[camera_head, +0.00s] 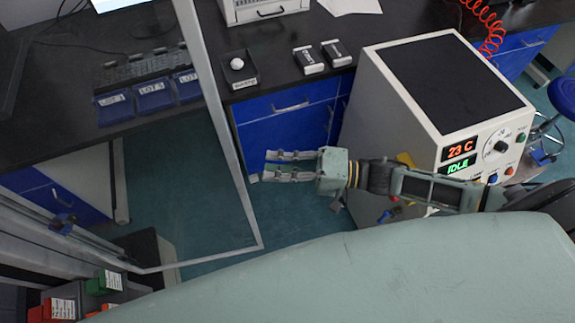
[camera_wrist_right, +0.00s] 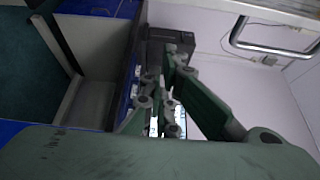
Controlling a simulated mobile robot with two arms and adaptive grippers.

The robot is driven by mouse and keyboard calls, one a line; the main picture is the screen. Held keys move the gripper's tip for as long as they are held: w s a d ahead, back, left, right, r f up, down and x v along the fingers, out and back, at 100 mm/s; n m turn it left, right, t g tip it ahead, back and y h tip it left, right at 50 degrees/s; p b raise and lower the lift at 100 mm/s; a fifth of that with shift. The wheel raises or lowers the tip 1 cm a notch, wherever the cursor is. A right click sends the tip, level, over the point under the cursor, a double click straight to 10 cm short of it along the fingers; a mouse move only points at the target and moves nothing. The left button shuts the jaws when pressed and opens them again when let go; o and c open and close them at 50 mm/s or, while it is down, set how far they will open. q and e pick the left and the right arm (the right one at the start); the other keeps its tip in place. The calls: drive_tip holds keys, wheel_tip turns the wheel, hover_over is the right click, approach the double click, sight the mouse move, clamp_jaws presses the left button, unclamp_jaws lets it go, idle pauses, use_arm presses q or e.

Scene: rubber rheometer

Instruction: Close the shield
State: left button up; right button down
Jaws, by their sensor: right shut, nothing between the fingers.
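The shield (camera_head: 222,130) is a clear panel in a grey metal frame. It stands swung out across the left of the head view, its near edge running down to a lower corner over the floor. My right gripper (camera_head: 262,166) is shut and empty, reaching in from the right. Its fingers point left toward the frame's upright edge and look close to it; whether they touch is not clear. In the right wrist view the fingers (camera_wrist_right: 165,105) show in the middle. A metal bar handle (camera_wrist_right: 268,42) shows at upper right there; I cannot tell what it belongs to. My left gripper is not in view.
A white instrument box (camera_head: 405,110) reading "23 C" and "IDLE" stands right, behind my right arm. A black bench (camera_head: 265,107) with blue drawers (camera_head: 285,125) runs along the back. Blue labelled bins (camera_head: 153,97) show through the panel. Green floor is open between.

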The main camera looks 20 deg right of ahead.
drive_tip(key=a+p, duration=0.1)
drive_tip(key=s+a, duration=0.1)
drive_tip(key=a, duration=0.1)
drive_tip(key=a+p, duration=0.1)
drive_tip(key=a, duration=0.1)
drive_tip(key=shift+s+p, duration=0.35)
